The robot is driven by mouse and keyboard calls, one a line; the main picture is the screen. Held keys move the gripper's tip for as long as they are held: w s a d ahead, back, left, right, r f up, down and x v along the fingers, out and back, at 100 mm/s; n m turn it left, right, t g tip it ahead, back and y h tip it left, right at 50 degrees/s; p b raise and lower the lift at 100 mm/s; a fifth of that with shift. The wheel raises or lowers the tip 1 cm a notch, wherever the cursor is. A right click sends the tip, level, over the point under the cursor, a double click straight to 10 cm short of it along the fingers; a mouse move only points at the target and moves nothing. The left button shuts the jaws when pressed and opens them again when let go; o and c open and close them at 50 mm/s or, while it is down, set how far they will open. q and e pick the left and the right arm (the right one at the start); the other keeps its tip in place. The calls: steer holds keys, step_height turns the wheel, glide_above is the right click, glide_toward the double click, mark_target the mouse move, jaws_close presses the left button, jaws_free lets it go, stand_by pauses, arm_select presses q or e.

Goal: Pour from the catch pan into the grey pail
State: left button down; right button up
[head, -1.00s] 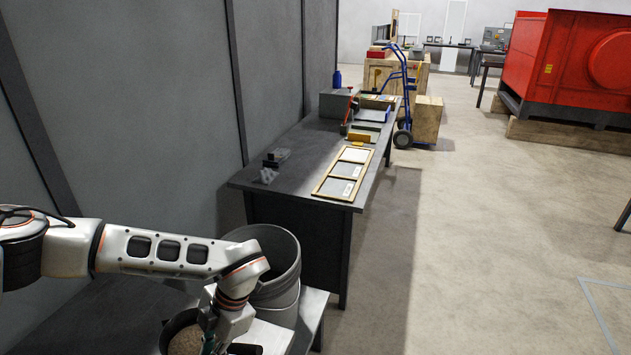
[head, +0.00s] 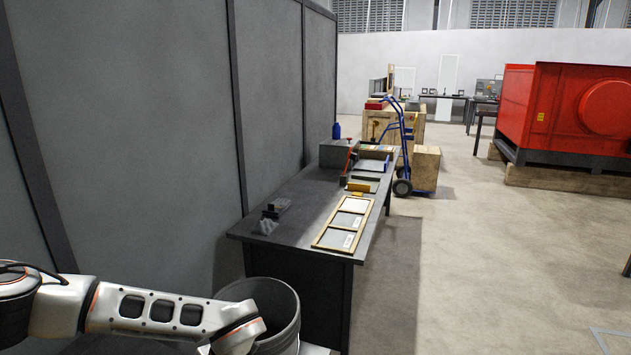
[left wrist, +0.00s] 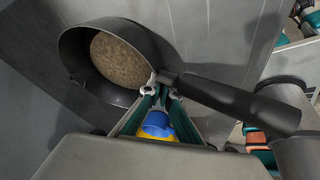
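The grey pail (head: 285,310) stands at the bottom of the head view, partly behind my left arm and cut by the frame edge. Its opening faces up; I cannot see its inside bottom. In the left wrist view, the dark catch pan (left wrist: 88,82) holds a tan grainy material (left wrist: 120,60). Its black handle (left wrist: 240,100) points right. My left gripper (left wrist: 162,88) is closed on the handle near where it joins the pan. The left gripper and pan are below the head view. The right gripper is not in view.
A dark table (head: 290,235) beyond the pail carries a wood-framed panel (head: 345,222) and small parts. A grey panelled wall (head: 130,150) runs along the left. A blue hand truck (head: 402,150) and red machine (head: 570,115) stand farther off. The floor at right is open.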

arm_select(q)
steer(key=shift+r+p, duration=0.55)
steer(key=shift+r, duration=0.45)
steer(key=shift+r+p, duration=0.35)
steer(key=shift+p, duration=0.05)
steer(key=shift+r, duration=0.1)
steer(key=shift+r, duration=2.9)
